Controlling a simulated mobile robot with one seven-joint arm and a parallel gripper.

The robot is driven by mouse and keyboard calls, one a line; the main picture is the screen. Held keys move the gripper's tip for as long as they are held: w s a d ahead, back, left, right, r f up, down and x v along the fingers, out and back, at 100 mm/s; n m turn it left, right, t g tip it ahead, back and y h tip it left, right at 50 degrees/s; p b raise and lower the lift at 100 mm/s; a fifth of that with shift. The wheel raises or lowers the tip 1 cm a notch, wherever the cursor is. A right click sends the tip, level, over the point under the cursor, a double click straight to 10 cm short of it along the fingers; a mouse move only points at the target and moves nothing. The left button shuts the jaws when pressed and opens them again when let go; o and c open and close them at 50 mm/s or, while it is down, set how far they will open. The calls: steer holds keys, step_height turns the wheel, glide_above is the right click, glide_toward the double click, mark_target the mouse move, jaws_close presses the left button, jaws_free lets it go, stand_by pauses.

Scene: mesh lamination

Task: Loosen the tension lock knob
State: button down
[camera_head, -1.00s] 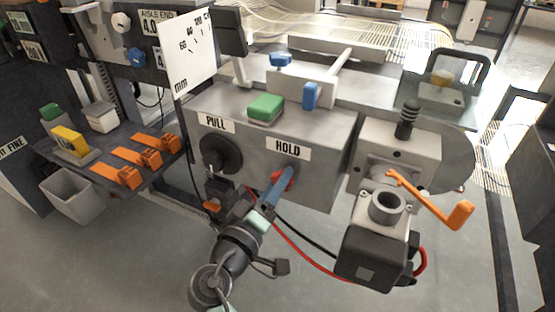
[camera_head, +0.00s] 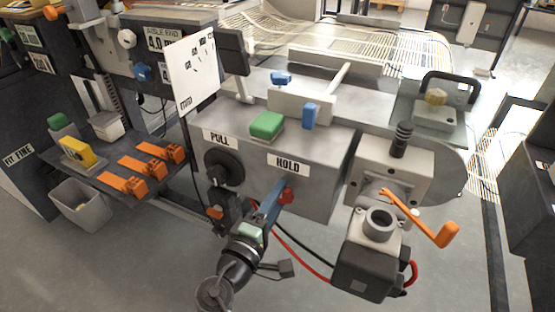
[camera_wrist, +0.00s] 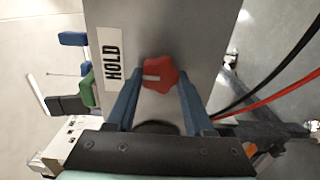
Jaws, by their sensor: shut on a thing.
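The tension lock knob is a red lobed knob (camera_head: 288,196) on the front of the grey box, under the HOLD label (camera_head: 288,168). In the wrist view the red knob (camera_wrist: 158,74) sits between my two blue fingers, with a pale mark on its face. My gripper (camera_head: 281,191) reaches it from below in the head view, and the near finger hides part of it. My gripper (camera_wrist: 159,78) is shut on the knob in the wrist view, one finger at each side.
A black PULL knob (camera_head: 223,168) is to the left on the same box. An orange crank (camera_head: 420,222) and a dark motor block (camera_head: 365,263) are to the right. Red and black cables (camera_head: 303,258) hang close to my gripper. A tray with orange clamps (camera_head: 120,186) is at left.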

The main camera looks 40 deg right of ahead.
stand_by(0.4)
steer(key=shift+c, duration=1.4)
jaws_free()
steer(key=shift+a, duration=0.1)
steer(key=p+v, duration=0.1)
steer(key=v, duration=1.1)
steer(key=shift+s+a+p, duration=0.25)
steer(key=shift+a+p, duration=0.1)
steer(key=shift+p, duration=0.05)
